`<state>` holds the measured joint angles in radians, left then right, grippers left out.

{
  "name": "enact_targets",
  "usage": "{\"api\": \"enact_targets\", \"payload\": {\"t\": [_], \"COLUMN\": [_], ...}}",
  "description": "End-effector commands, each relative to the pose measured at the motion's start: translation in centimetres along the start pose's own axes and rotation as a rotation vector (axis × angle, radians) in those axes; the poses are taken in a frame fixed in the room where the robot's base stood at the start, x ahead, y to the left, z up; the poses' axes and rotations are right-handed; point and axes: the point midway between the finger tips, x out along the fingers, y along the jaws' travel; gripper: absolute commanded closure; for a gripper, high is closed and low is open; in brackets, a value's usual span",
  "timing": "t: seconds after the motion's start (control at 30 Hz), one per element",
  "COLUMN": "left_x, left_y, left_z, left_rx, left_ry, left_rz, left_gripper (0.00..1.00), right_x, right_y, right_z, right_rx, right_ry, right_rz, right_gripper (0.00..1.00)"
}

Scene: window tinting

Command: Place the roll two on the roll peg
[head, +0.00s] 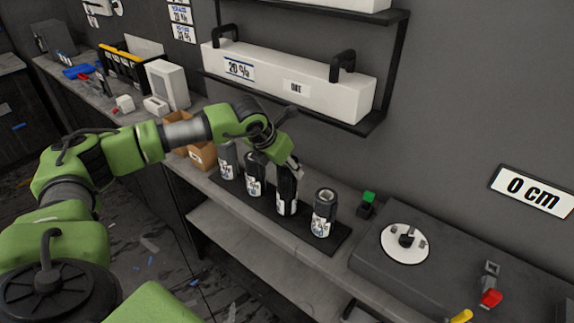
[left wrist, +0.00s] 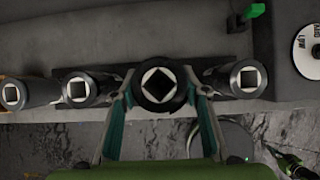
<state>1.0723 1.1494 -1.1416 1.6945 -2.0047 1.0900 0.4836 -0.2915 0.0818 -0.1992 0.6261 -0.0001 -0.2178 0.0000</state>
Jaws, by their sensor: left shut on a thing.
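Several dark film rolls with white labels stand upright in a row on a black mat (head: 338,236); I cannot read which is roll two. My left gripper (head: 291,170) is shut on the third roll from the left (head: 287,198), with its fingers on both sides of the roll's top. In the left wrist view this roll (left wrist: 158,88) shows its square hole from above. The roll is upright, its base about level with the mat; I cannot tell if it is clear of it. The likely roll peg is a dark post on a white disc (head: 393,251) to the right. My right gripper is out of view.
Other rolls (head: 324,213) stand close on both sides of the held one. A small green-topped object (head: 367,202) is between the mat and the grey slab (head: 450,262). A red part and a yellow part lie further right. A shelf with a long white box (head: 300,85) hangs above.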

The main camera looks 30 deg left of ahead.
Motion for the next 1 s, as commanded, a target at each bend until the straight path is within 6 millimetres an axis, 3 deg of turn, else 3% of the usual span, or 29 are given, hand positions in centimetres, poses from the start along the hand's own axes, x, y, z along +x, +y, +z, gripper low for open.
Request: {"api": "enact_targets", "payload": {"t": [0.07, 0.1, 0.17, 0.57, 0.77, 1.0], "left_x": [0.0, 0.1, 0.0, -0.4, -3.3, -8.5], "left_y": [0.0, 0.0, 0.0, 0.0, 0.1, 0.0], "left_z": [0.1, -0.1, -0.1, 0.0, -0.1, 0.0], "left_rx": [0.000, 0.000, 0.000, -0.001, 0.001, 0.000], "left_ry": [-0.002, 0.001, 0.002, 0.000, -0.002, -0.003], "left_rz": [0.000, 0.000, 0.000, -0.001, 0.001, 0.001], "left_gripper": [1.00, 0.53, 0.42, 0.42, 0.42, 0.42], "right_x": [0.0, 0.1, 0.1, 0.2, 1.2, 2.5], "right_y": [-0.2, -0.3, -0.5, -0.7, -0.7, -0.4], "right_z": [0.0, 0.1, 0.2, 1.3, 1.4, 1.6], "right_rx": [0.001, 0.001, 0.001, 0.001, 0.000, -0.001], "right_ry": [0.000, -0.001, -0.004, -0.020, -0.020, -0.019], "right_rz": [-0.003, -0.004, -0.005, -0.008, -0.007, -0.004], "right_gripper": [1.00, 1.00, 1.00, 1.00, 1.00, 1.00]}}
